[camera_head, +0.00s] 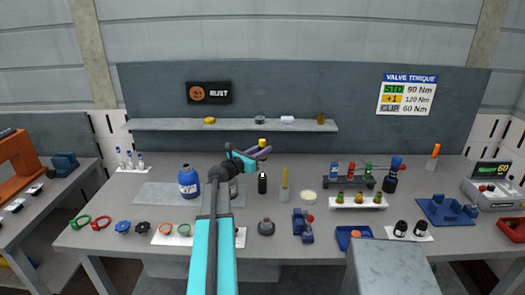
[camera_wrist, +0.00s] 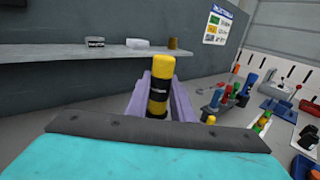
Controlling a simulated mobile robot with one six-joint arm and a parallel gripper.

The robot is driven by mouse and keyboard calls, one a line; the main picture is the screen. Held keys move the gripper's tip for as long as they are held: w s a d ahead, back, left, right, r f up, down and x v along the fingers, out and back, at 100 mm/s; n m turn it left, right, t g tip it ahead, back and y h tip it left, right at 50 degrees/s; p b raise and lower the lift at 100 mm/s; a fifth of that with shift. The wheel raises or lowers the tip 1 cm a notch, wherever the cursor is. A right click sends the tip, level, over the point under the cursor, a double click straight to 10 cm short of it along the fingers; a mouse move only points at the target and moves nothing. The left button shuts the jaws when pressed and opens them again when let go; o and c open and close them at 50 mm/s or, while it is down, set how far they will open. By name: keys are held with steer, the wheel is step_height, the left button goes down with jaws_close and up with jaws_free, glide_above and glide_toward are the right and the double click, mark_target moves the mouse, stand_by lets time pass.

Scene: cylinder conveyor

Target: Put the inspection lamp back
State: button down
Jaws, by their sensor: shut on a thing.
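My gripper (camera_head: 264,153), with purple fingers, is shut on a yellow and black cylinder, which looks like the inspection lamp (camera_wrist: 157,92). In the wrist view it stands roughly upright between the fingers, with a yellow top and dark bands. In the head view its yellow top (camera_head: 262,142) shows above the fingers, in front of the back panel and below the shelf. A black upright body (camera_head: 262,184) shows directly below the fingers; I cannot tell whether it is part of the lamp or a separate thing.
The wall shelf (camera_head: 180,125) holds several small items. A blue bottle (camera_head: 188,184) stands left of my arm. A yellow upright tool (camera_head: 285,186), a pale round dish (camera_head: 308,197) and a rack of coloured tools (camera_head: 348,183) stand to the right. The front of the bench is crowded with small parts.

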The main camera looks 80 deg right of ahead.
steer(key=shift+f+b, duration=2.65)
steer(key=shift+f, duration=1.1)
stand_by(0.9)
steer(key=shift+r, duration=0.15)
